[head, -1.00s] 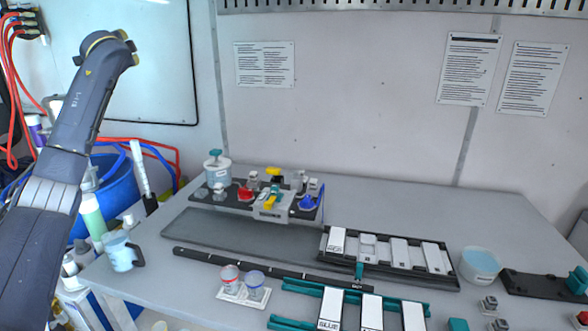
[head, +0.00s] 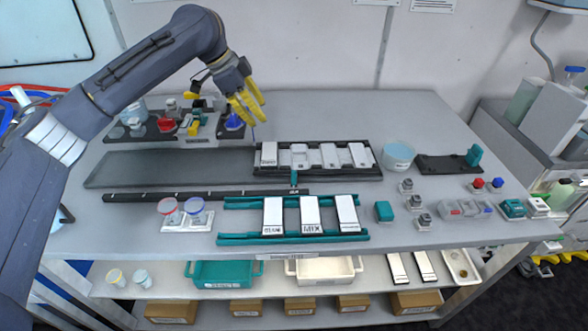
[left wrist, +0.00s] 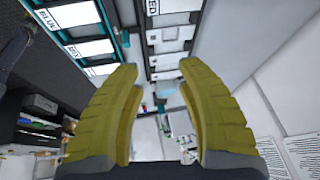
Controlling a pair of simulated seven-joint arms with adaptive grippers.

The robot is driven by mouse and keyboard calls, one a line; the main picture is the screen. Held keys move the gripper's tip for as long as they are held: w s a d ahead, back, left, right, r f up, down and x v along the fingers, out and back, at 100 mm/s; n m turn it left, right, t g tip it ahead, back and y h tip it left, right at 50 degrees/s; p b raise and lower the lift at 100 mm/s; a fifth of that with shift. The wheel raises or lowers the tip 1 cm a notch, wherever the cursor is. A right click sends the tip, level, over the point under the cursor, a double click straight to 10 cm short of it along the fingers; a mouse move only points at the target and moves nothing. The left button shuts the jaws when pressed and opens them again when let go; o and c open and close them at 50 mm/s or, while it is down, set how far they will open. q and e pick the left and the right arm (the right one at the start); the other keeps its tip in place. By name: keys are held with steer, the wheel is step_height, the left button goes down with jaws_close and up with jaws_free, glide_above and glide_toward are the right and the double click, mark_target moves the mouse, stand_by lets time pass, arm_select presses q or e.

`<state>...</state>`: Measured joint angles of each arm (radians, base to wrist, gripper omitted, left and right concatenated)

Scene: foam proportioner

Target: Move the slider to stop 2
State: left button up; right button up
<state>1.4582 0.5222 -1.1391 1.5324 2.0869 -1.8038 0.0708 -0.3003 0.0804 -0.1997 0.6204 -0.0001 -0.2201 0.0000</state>
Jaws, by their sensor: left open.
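A long black rail (head: 200,195) lies across the table, left of centre. A small teal piece (head: 294,179), which looks like the slider's handle, stands upright at the rail's right end. The stop marks on the rail are too small to read. My left gripper (head: 247,106) has yellow fingers, is open and empty, and hangs above the back of the table, behind and left of the teal piece. In the left wrist view its fingers (left wrist: 158,75) are spread with nothing between them. My right gripper is not in view.
A black tray (head: 375,175) with several white plates lies behind the rail's right end. A teal rack (head: 225,239) with white plates lies in front. Two lidded cups (head: 182,208) stand before the rail. A dark mat (head: 165,170) lies bare behind it. Bottles and valves stand at back left.

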mark_target(292, 171)
arm_select(q)
steer(key=s+d+f+g, duration=0.2)
steer(key=s+d+f, duration=0.1)
steer(key=s, duration=0.2)
steer(key=shift+m, duration=0.4)
steer(key=x, duration=1.6)
steer(key=shift+w+d+f, duration=0.1)
steer(key=shift+w+f, duration=0.05)
steer(key=shift+f, duration=0.25)
steer(key=shift+c, duration=0.5)
jaws_close()
